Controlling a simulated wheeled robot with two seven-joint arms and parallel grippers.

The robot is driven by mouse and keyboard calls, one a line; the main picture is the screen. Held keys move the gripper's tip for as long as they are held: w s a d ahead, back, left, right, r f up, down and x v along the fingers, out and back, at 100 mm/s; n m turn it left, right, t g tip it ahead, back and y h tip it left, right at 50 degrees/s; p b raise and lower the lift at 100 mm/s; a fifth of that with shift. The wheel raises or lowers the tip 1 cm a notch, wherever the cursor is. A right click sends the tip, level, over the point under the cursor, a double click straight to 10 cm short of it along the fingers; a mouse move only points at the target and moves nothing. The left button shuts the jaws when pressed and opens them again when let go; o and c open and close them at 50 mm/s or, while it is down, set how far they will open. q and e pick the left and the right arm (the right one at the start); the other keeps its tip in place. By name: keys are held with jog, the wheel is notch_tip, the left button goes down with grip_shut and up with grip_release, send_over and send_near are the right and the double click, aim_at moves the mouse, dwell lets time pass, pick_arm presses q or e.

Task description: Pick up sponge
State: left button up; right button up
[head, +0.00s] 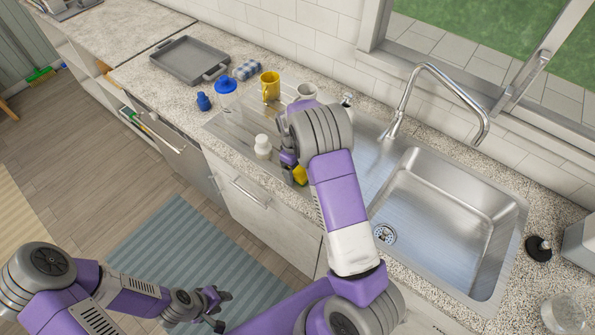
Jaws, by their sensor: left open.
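A small yellow piece, which looks like the sponge (300,175), shows at the front edge of the sink's drainboard (232,127). It is partly hidden by my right arm. My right gripper (289,162) is right beside it, pointing down. The arm covers most of its fingers, so I cannot tell whether they are open or touching the sponge. My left gripper (219,309) is open and empty, low over the floor in front of the cabinets.
A white bottle (263,147) stands just left of my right gripper. A yellow mug (270,86), white mug (306,91), blue-lidded container (226,90) and blue bottle (204,102) stand behind. The faucet (440,78) arches over the empty sink basin (455,215).

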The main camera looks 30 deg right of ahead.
aim_at(298, 168)
jog(key=c, duration=0.8)
jog(key=shift+o, duration=0.2)
jog(key=shift+r, duration=0.1)
notch_tip(298, 168, up, 10)
jog(key=shift+f, duration=0.1)
